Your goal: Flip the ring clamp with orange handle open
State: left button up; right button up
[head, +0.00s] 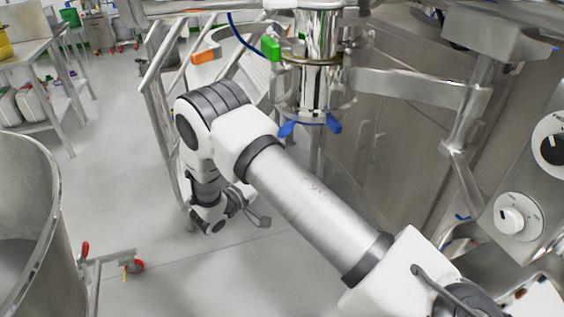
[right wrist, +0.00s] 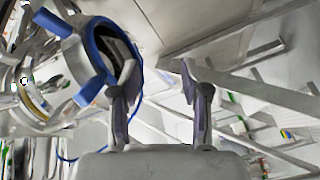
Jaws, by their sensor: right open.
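An orange handle (head: 205,57) shows in the head view, left of the steel outlet column (head: 318,70) and above my right arm's elbow. I cannot make out its ring or whether that is open. My right gripper (head: 255,212) hangs low past the arm's bend, below and left of the column, partly hidden by its wrist. In the right wrist view, its two fingers (right wrist: 160,85) are apart with nothing between them. The left finger overlaps the edge of a blue ring (right wrist: 107,42); I cannot tell whether they touch. The orange handle is not clear there. My left gripper is out of view.
A green handle (head: 271,48) and blue handles (head: 287,130) sit on the column. Steel rails (head: 155,90) stand behind my arm. A large steel vessel (head: 40,220) is at left, beside a red-handled wheeled frame (head: 110,262). Dial panels (head: 515,212) are at right. Open floor lies front left.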

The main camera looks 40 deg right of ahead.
jog(key=s+f, duration=0.1)
jog(key=s+g, duration=0.1)
jog(key=shift+s+d+f+y, duration=0.1)
jog(key=shift+s+f+y, duration=0.2)
jog(key=shift+f+y, duration=0.1)
